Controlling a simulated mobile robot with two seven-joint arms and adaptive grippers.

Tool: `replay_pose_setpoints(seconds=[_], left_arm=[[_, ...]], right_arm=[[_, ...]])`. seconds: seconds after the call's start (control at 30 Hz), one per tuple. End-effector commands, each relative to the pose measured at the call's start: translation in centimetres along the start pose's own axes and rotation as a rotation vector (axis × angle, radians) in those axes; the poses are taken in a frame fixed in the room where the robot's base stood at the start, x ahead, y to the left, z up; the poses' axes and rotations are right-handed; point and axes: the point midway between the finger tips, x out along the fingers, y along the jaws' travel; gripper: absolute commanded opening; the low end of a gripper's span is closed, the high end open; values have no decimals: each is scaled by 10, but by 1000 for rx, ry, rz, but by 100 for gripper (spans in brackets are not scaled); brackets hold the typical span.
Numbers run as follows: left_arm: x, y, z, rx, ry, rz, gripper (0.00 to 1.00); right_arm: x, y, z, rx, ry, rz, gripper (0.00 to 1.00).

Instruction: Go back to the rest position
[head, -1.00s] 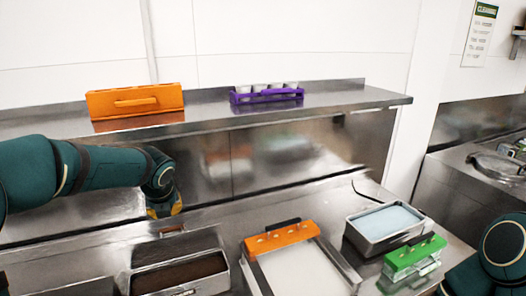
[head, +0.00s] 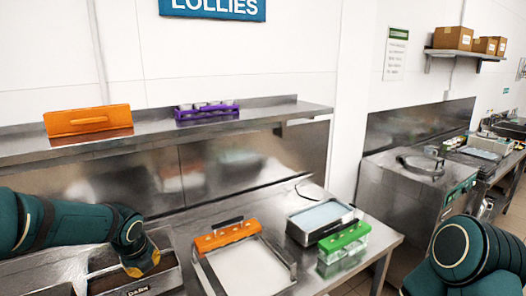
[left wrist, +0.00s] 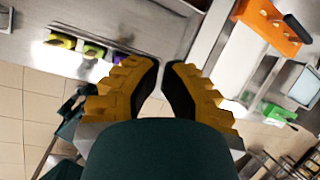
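In the head view my left arm comes in from the left, and its gripper (head: 142,268) hangs low over the dark, open-topped bin (head: 172,284) at the counter's left. In the left wrist view its two yellow fingers (left wrist: 161,66) stand apart with a narrow gap, and nothing is held between them. My right arm shows at the lower right of the head view, but its gripper is out of frame.
A metal tray with an orange holder (head: 227,236), a pale-blue-filled basin (head: 320,217) and a green holder (head: 344,238) stand on the counter. An orange tray (head: 87,121) and purple rack (head: 206,111) stand on the shelf. Floor shows beyond the counter's right end.

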Motion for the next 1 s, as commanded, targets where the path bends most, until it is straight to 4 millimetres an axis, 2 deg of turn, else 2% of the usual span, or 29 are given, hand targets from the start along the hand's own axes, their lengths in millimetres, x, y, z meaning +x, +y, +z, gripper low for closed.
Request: replay_pose_setpoints(seconds=[0.03,0.1,0.17,0.3,0.47,0.6,0.8,0.93,1.0], left_arm=[[18,-2,-21,-89,47,-12,0],[39,-6,-50,-249,111,-32,0],[56,-9,-76,-399,169,-39,0],[91,-9,-142,-799,308,-13,0],[119,1,-213,-1284,427,87,0],[134,18,-267,-1705,474,217,0],[144,46,-323,-2207,444,397,0],[145,67,-351,-2488,378,499,0],[165,71,-357,-2506,375,496,0]], right_arm=[[1,0,0,-1,1,-1,47],[1,-1,-1,-2,1,-1,47],[1,-1,-1,-2,1,-1,47],[0,0,0,-1,1,-1,47],[0,0,0,-1,0,0,47],[0,0,0,-1,1,-1,47],[0,0,0,-1,1,-1,47],[0,0,0,-1,1,-1,47],[20,6,2,-2,0,0,47]])
